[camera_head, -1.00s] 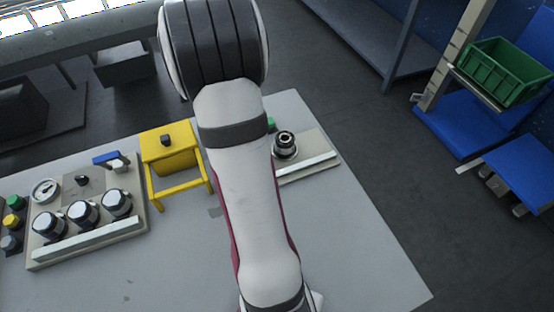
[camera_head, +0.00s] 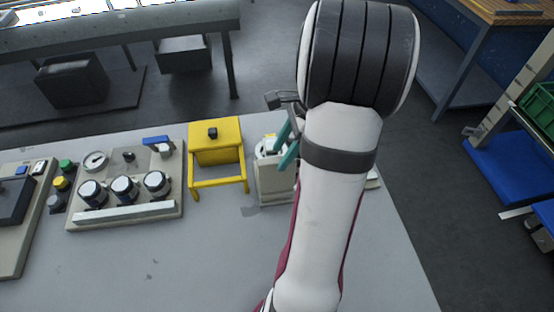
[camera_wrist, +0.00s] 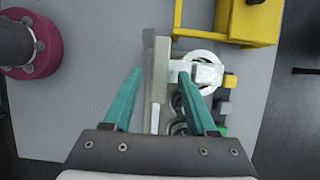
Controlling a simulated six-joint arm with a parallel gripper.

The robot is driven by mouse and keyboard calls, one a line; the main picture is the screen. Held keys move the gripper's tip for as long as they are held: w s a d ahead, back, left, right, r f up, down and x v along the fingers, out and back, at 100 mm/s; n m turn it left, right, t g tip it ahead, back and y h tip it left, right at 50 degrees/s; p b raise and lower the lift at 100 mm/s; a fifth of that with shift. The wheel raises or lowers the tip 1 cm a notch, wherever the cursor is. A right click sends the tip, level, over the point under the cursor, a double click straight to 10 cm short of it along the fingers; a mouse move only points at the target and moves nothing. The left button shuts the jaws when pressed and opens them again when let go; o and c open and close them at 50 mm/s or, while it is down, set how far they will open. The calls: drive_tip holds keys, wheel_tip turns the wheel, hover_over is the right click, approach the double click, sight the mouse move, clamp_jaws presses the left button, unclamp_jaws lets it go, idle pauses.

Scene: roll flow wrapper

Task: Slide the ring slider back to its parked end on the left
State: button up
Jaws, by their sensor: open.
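A white ring with a pale block on its side, which looks like the ring slider (camera_wrist: 203,75), sits at the yellow-frame end of a small panel in the wrist view. In the head view the white ring (camera_head: 265,146) is partly hidden by my gripper. My gripper (camera_wrist: 160,73) is open, with teal fingers. A long pale bar (camera_wrist: 160,90) along the panel edge lies between the fingers in the wrist view. The right fingertip overlaps the near edge of the ring; I cannot tell whether they touch. In the head view, my arm hides the panel's right part.
The yellow frame (camera_head: 217,142) stands close to the left of the panel (camera_head: 274,187). The front of the grey table (camera_head: 190,265) is clear.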

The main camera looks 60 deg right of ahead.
sight(278, 159)
drive_tip(key=shift+x, duration=1.9)
clamp_jaws()
